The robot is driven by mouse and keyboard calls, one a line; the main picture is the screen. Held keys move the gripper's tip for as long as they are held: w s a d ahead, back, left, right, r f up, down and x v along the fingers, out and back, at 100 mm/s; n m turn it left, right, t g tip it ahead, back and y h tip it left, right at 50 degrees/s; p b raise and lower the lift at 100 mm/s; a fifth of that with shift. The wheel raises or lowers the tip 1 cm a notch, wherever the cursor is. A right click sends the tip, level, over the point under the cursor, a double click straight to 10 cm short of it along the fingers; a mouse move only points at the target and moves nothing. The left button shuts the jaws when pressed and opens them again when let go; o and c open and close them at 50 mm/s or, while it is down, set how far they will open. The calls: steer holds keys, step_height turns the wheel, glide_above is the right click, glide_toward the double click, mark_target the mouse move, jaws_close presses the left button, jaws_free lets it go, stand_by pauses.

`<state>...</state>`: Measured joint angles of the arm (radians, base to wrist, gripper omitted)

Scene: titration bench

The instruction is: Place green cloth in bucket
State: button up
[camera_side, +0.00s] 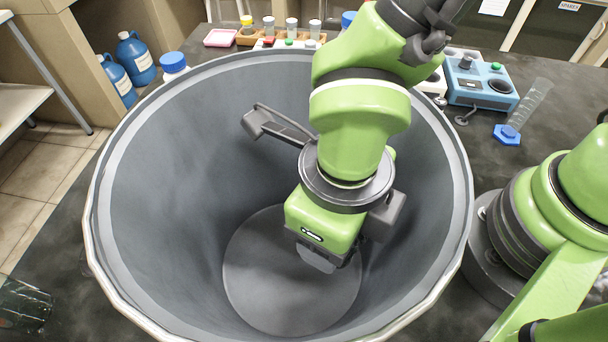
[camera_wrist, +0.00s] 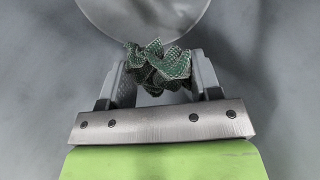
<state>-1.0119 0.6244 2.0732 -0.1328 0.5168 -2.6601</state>
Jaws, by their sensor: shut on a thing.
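The green cloth (camera_wrist: 158,66) is crumpled and shows in the wrist view, pinched between the two fingers of my gripper (camera_wrist: 158,78). The grey bucket (camera_side: 165,190) is large and fills the middle of the side view, with a pale rim. My gripper is inside the bucket, pointing down above its floor. In the side view the cloth and the fingertips are hidden behind my wrist. In the wrist view the round bucket floor (camera_wrist: 150,12) lies beyond the cloth. I cannot tell how far the cloth is above the floor.
The bucket wall surrounds my wrist. Behind it are a rack of small bottles (camera_side: 290,42), a blue device (camera_side: 480,85) and a clear cylinder on a blue base (camera_side: 507,134). Blue jugs (camera_side: 135,60) stand at the far left. A glass beaker (camera_side: 22,305) is at the lower left.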

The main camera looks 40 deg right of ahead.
step_height(320, 180, down, 10)
steer(key=shift+r, duration=0.1)
stand_by(0.4)
steer(key=o, duration=0.9)
step_height(320, 180, up, 12)
